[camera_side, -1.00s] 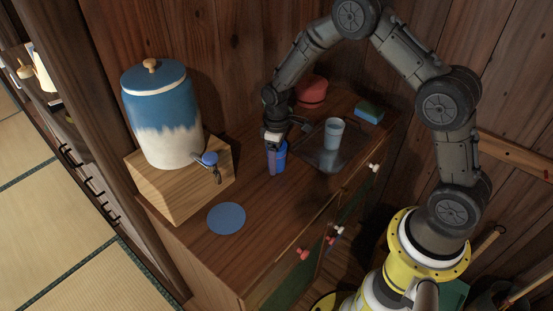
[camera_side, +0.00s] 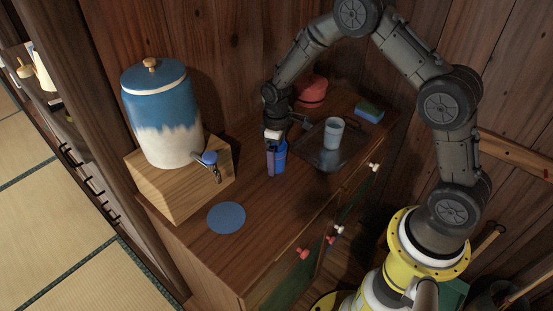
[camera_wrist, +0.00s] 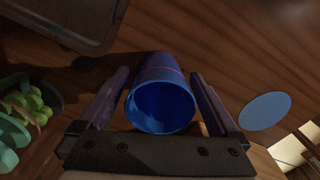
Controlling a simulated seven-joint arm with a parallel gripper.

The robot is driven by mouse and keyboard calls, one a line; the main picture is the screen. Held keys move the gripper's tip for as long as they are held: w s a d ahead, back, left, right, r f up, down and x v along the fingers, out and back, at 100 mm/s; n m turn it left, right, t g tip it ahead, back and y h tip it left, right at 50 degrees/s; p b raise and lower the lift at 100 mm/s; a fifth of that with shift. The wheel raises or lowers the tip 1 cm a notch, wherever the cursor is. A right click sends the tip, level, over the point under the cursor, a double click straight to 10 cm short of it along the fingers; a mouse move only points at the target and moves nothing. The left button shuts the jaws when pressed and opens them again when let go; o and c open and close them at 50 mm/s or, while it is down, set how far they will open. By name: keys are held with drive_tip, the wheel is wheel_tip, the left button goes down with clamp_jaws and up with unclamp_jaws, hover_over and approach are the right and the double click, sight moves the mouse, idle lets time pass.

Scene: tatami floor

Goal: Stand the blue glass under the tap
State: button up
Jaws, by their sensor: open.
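The blue glass (camera_side: 280,157) stands upright on the wooden cabinet top, left of the dark tray. In the wrist view the blue glass (camera_wrist: 161,98) sits between the two fingers, its open mouth toward the camera. My gripper (camera_side: 274,163) is open around it, with a small gap showing on each side in the wrist view (camera_wrist: 165,92). The tap (camera_side: 211,161) is on the blue-and-white jar (camera_side: 163,115), which stands on a wooden box (camera_side: 187,183) to the left. A round blue mat (camera_side: 226,218) lies on the cabinet top near the tap; it also shows in the wrist view (camera_wrist: 265,111).
Bare cabinet top lies between the glass and the round mat.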

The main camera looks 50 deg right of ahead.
drive_tip(key=s+r+m+t, duration=0.1)
drive_tip(key=s+r, duration=0.2)
drive_tip(key=r, duration=0.7)
drive_tip(key=s+r, duration=0.3)
drive_tip(key=r, duration=0.7)
drive_tip(key=s+a+r+m+t, duration=0.1)
drive_tip(key=s+r+t, duration=0.1)
drive_tip(key=s, duration=0.8)
drive_tip(key=s+a+r+m+t, duration=0.1)
drive_tip(key=s+r, duration=0.4)
drive_tip(key=s, duration=0.5)
drive_tip(key=shift+s+m+t, duration=0.35)
drive_tip(key=shift+m+t, duration=0.35)
drive_tip(key=shift+t, duration=0.1)
drive_tip(key=shift+o, duration=0.2)
drive_tip(key=shift+s+f, duration=0.2)
drive_tip(key=shift+s, duration=0.15)
drive_tip(key=shift+s, duration=0.1)
